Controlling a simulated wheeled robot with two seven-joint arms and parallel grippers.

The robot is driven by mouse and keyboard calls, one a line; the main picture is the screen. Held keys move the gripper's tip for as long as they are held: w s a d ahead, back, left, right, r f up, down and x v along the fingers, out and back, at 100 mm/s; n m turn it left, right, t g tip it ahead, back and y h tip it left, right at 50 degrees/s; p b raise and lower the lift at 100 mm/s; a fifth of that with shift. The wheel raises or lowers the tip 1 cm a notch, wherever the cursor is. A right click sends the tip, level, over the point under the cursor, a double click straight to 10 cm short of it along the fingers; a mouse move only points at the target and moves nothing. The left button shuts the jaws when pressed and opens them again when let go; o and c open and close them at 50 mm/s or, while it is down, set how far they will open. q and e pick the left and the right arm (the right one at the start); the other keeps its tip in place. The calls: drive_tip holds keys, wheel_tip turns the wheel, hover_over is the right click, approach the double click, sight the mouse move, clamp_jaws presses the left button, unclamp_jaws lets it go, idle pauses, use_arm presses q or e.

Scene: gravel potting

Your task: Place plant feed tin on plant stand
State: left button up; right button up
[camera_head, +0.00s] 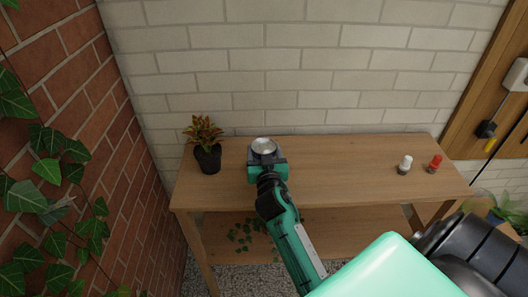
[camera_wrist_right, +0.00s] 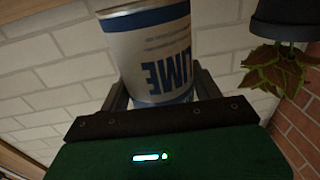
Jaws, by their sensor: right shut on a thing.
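My right gripper (camera_head: 265,160) is over the left part of the wooden stand (camera_head: 340,170), shut on a white and blue tin. Only the tin's round grey lid (camera_head: 263,146) shows well in the head view. In the right wrist view the tin (camera_wrist_right: 150,52) sits between the fingers of the right gripper (camera_wrist_right: 162,95), and its blue lettering reads "LIME". I cannot tell whether the tin's base touches the stand top. My left gripper is not in view.
A dark pot (camera_head: 207,160) with a reddish-green plant stands just left of the tin. A white-capped jar (camera_head: 405,164) and a red-capped jar (camera_head: 435,163) stand at the right end. The top between is clear. Brick walls close the back and left.

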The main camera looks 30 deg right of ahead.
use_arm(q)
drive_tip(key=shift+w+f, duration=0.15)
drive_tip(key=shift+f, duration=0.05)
use_arm(e)
drive_tip(key=shift+f, duration=0.2)
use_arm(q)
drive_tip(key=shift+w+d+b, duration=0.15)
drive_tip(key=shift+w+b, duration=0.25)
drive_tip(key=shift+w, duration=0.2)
use_arm(e)
drive_tip(key=shift+s+f, duration=0.15)
drive_tip(key=shift+f, duration=0.15)
drive_tip(key=o, duration=1.3)
drive_tip(key=shift+a+f, duration=0.1)
drive_tip(key=shift+f, duration=0.05)
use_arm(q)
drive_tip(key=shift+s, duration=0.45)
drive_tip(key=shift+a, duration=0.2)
